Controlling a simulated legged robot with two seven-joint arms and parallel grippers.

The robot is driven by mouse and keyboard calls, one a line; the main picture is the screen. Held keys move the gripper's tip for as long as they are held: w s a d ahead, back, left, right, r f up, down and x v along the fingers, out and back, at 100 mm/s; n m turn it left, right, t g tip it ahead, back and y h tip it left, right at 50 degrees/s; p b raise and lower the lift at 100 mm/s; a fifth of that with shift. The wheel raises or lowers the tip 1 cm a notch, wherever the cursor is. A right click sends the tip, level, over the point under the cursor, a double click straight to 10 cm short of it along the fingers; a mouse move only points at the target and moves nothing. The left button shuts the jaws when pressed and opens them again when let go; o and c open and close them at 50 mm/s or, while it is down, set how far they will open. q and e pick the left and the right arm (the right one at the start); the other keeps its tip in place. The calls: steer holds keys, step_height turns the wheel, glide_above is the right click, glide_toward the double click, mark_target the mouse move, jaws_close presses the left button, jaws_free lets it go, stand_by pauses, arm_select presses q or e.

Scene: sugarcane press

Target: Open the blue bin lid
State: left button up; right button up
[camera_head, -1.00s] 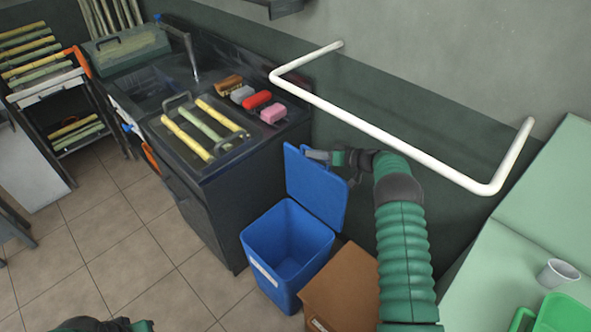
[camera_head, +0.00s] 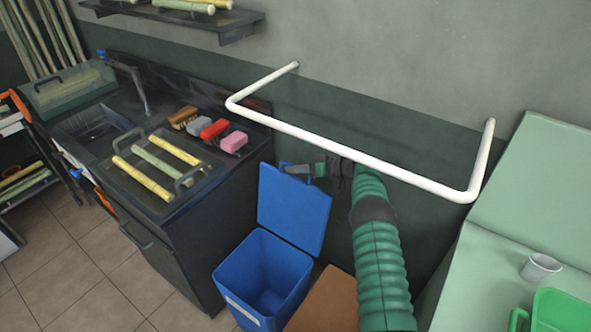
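The blue bin (camera_head: 262,275) stands on the floor beside the dark sink counter. Its blue lid (camera_head: 292,212) stands up, hinged open and leaning at the back of the bin, so the bin's empty-looking inside shows. My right gripper (camera_head: 290,169) is at the lid's upper edge, partly behind it, with its arm reaching in from the lower right. Its fingers are small and partly hidden, so I cannot tell whether they are open or shut, or touch the lid. My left gripper is not in view.
A brown box (camera_head: 325,300) stands right of the bin, by my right arm. A white wall rail (camera_head: 350,152) runs just above my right gripper. The sink counter (camera_head: 185,215) is on the left, a pale green table (camera_head: 490,275) on the right.

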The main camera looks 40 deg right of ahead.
steer(key=o, duration=0.4)
steer(key=shift+w, duration=0.1)
steer(key=shift+c, duration=0.2)
steer(key=shift+s+d+r, duration=0.2)
steer(key=shift+s+d, duration=0.05)
steer(key=shift+s, duration=0.1)
steer(key=v, duration=0.6)
steer(key=shift+s+d, duration=0.15)
steer(key=shift+s, duration=0.1)
